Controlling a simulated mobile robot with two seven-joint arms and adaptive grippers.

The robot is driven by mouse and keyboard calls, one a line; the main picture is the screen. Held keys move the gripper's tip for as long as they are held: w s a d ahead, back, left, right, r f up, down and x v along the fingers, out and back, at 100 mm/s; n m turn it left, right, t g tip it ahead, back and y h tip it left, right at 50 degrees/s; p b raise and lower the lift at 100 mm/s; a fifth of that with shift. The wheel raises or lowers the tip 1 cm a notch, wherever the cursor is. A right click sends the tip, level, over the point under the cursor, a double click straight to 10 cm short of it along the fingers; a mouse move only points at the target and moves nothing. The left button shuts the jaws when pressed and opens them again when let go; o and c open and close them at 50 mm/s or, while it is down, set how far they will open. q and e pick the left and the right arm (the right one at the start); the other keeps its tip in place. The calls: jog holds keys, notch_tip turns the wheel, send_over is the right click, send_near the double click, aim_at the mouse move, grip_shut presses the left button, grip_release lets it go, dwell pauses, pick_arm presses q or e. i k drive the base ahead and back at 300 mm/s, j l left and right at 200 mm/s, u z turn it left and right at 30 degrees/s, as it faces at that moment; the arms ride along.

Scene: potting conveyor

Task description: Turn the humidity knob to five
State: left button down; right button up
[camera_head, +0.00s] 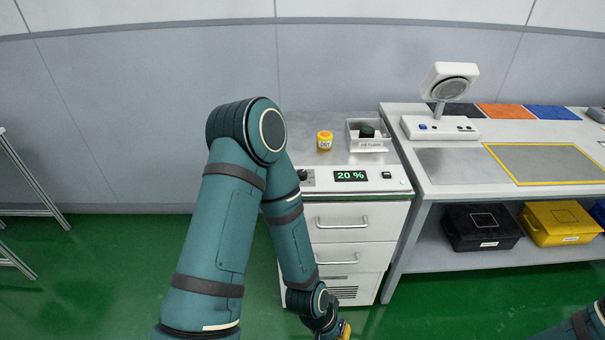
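The control panel (370,178) on top of the white cabinet has a green display (350,176) reading 20 %. A dark knob (303,175) shows at the panel's left end, partly hidden behind my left arm; its scale and pointer cannot be read. A small dark switch (387,175) sits right of the display. My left arm reaches across in front of the cabinet and bends down. My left gripper (343,331) is only partly in view at the bottom edge, well below the panel, and its fingers cannot be made out. My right gripper is out of view; only part of that arm shows at bottom right.
A yellow jar (325,140) and a return tray (369,144) with a dark object stand behind the panel. To the right, a bench (467,193) carries a lamp-like device (450,85); black (481,228) and yellow (561,223) bins sit on its lower shelf.

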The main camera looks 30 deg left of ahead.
aim_at(302, 175)
jog(key=u, duration=0.95)
